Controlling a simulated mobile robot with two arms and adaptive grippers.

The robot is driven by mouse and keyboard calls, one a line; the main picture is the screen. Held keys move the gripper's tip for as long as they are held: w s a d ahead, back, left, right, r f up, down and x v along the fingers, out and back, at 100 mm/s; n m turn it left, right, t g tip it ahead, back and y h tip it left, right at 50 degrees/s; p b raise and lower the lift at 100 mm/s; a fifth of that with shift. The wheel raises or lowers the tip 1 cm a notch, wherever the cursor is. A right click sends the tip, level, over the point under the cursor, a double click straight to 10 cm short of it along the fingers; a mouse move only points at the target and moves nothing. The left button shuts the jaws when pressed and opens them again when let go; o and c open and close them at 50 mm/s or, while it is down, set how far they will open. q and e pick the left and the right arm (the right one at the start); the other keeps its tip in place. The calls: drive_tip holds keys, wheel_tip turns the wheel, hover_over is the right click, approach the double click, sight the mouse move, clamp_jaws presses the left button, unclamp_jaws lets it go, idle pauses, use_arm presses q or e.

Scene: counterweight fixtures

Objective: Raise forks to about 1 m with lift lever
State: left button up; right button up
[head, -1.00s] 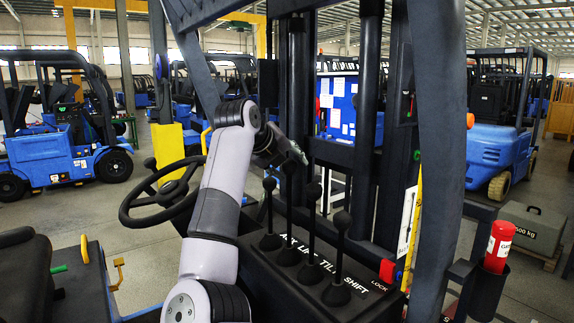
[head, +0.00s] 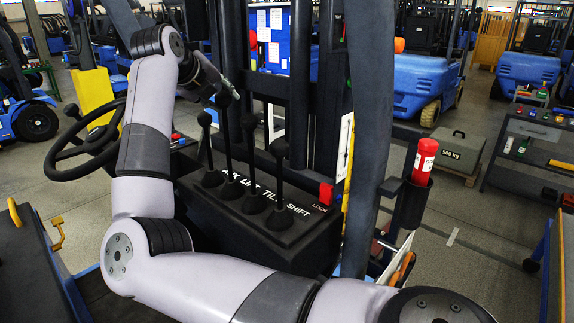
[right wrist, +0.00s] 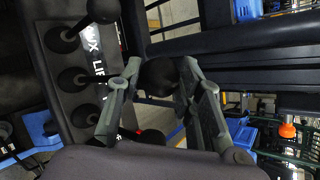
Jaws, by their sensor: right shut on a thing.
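The lift lever (head: 226,140), second from the left in a row of black levers, rises from the dark console lettered AUX, LIFT, TILT, SHIFT (head: 300,209). Its knob stands higher in the picture than the others. My right gripper (head: 228,94) is at the top of this lever. In the right wrist view the fingers of my right gripper (right wrist: 158,88) are closed around its round black knob (right wrist: 156,76). The tilt lever (head: 279,150) and others beside it stand free. The forks are not visible; part of the dark mast (head: 300,90) shows behind the console. My left gripper is not in view.
A steering wheel (head: 62,150) is left of the console. Beyond are a 500 kg weight (head: 455,150), a workbench (head: 535,130) and blue forklifts (head: 415,84).

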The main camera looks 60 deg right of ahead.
drive_tip(key=shift+a, duration=0.1)
drive_tip(key=a+f+b, duration=0.1)
drive_tip(key=a, duration=0.7)
drive_tip(key=shift+w+f+b, duration=0.25)
drive_tip(key=shift+w+b, duration=0.05)
drive_tip(key=shift+w, duration=0.1)
drive_tip(key=shift+a, duration=0.15)
idle(1.1)
idle(0.7)
drive_tip(key=d, duration=0.2)
drive_tip(key=d+r, duration=0.1)
drive_tip(key=d, duration=0.1)
drive_tip(key=shift+s+p, duration=0.2)
drive_tip(key=shift+p, duration=0.2)
drive_tip(key=shift+r, duration=0.2)
idle(1.0)
